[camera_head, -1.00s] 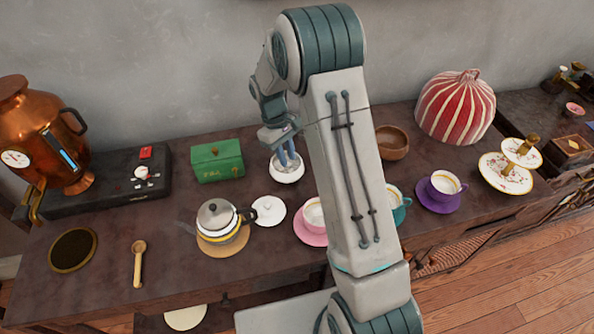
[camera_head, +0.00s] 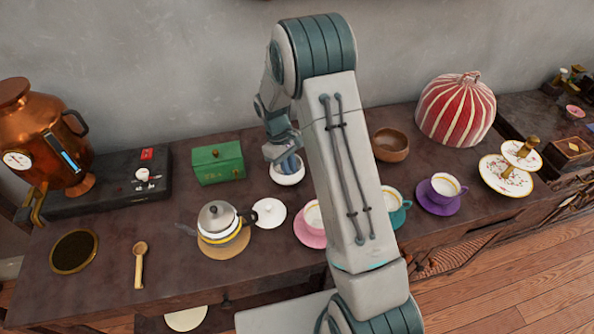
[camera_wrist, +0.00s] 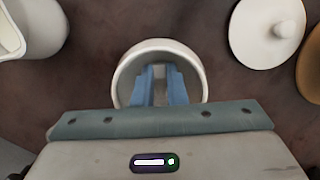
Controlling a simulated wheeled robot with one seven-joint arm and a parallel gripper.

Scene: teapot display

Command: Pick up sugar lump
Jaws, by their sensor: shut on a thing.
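The white sugar bowl (camera_head: 287,177) stands behind the round lid, partly covered by my gripper in the head view. It also shows in the wrist view (camera_wrist: 124,80), round and open at the top. My gripper (camera_head: 291,168) reaches down into the bowl with its blue fingers. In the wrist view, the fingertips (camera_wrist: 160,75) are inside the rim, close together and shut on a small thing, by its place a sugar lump. The lump itself is hidden or too small to make out clearly between the fingers.
A white lid (camera_head: 269,212) lies in front of the bowl, with a teapot (camera_head: 217,224) to its left. A green box (camera_head: 218,163) stands left of the bowl. A brown bowl (camera_head: 391,145) and a pink saucer (camera_head: 308,236) with a cup are close to my arm.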

